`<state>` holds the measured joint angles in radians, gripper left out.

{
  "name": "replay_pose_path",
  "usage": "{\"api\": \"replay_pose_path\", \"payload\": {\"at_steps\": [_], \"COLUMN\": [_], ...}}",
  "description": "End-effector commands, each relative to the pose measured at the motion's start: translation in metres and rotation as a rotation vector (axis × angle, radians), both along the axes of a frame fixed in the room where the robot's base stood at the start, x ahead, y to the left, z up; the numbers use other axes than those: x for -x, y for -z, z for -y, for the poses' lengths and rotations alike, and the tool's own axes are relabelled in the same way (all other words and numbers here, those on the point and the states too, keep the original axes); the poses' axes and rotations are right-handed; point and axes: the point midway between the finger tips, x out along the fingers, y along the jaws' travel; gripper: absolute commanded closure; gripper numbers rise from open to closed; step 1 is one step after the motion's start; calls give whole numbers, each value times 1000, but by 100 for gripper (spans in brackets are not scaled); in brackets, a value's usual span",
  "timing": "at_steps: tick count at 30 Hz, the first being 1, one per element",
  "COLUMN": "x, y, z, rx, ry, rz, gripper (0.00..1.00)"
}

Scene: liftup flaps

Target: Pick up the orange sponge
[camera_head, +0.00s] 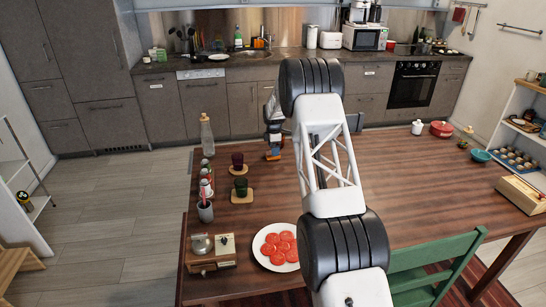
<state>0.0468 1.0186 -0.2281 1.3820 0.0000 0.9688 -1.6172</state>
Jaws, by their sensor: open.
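A small orange patch, likely the orange sponge (274,155), shows at the far edge of the wooden table, just at the lower end of my gripper (273,146). My gripper points down there, left of my white arm link. It is open. It is too small in this view to tell whether the fingers are around the orange thing or only beside or above it. Part of the orange thing is hidden by the gripper.
On the wooden table (420,193), two dark cups (237,161) on wooden coasters, a glass bottle (207,134) and several red-topped bottles stand left of the gripper. A plate of tomato slices (278,246) lies nearer. A green chair (435,268) is at the near right.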

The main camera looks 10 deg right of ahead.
Motion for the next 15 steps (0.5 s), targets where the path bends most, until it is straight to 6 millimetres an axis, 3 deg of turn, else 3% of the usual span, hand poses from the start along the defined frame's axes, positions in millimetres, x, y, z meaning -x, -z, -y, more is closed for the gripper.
{"api": "replay_pose_path", "payload": {"at_steps": [9, 15], "x": [0, 0], "y": [29, 34], "z": [1, 1], "rx": [0, 0], "ry": [0, 0], "rz": [-1, 0], "gripper": [22, 22]}}
